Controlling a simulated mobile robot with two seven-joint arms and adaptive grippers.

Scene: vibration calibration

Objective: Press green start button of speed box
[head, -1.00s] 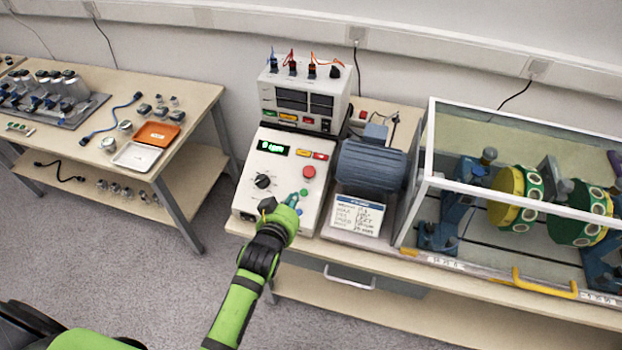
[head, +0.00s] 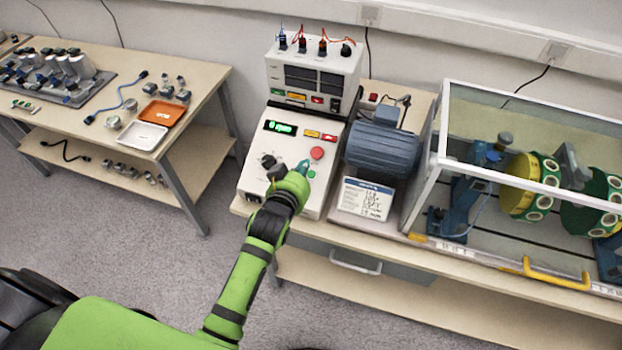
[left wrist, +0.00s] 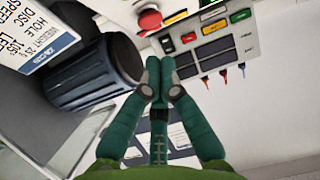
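The speed box (head: 257,148) is a white control box with a sloped panel, a lit green display (head: 280,127), a black knob and a red mushroom button (head: 317,153). A small green button (head: 311,174) sits below the red one, just right of my fingertips. My left gripper (head: 303,167) is over the panel, its fingers together and empty. In the left wrist view the gripper (left wrist: 158,75) also shows shut, with the red button (left wrist: 149,18) beyond the tips. The green button is not visible there. I cannot tell whether the fingertips touch the panel. My right gripper is out of view.
A meter unit (head: 312,78) with plugged cables stands behind the box. A blue motor (head: 381,150) and a label card (head: 364,198) are to its right, beside a clear-walled enclosure (head: 443,120). A second table (head: 200,90) with parts stands left.

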